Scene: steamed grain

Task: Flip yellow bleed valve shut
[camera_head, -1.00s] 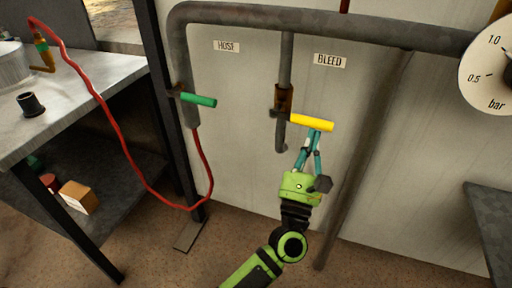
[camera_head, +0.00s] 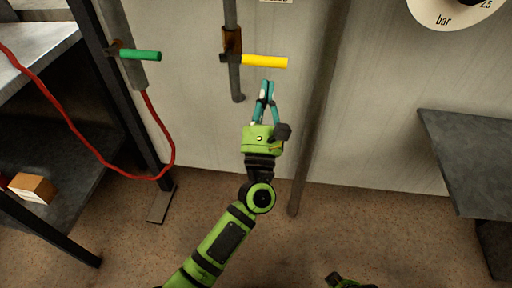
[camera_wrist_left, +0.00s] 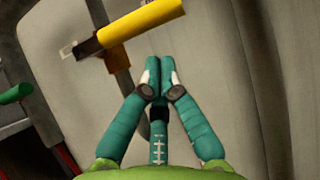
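The yellow bleed valve handle (camera_head: 264,61) lies level, sticking out to the right from its brown valve body (camera_head: 232,40) on a grey vertical pipe. In the left wrist view the yellow handle (camera_wrist_left: 142,22) crosses above the fingers. My left gripper (camera_head: 267,86) is just below the handle, with its teal fingers pointing up at it. In the left wrist view the fingertips (camera_wrist_left: 159,68) are together with nothing seen between them, and a small gap shows between them and the handle. My right gripper is not clearly seen.
A green valve handle (camera_head: 140,55) with a red hose (camera_head: 160,130) is to the left. A thick grey pipe (camera_head: 318,110) slants down just right of my gripper. A dark bench (camera_head: 475,150) stands at right, a gauge (camera_head: 450,8) above. The panel between pipe and bench is clear.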

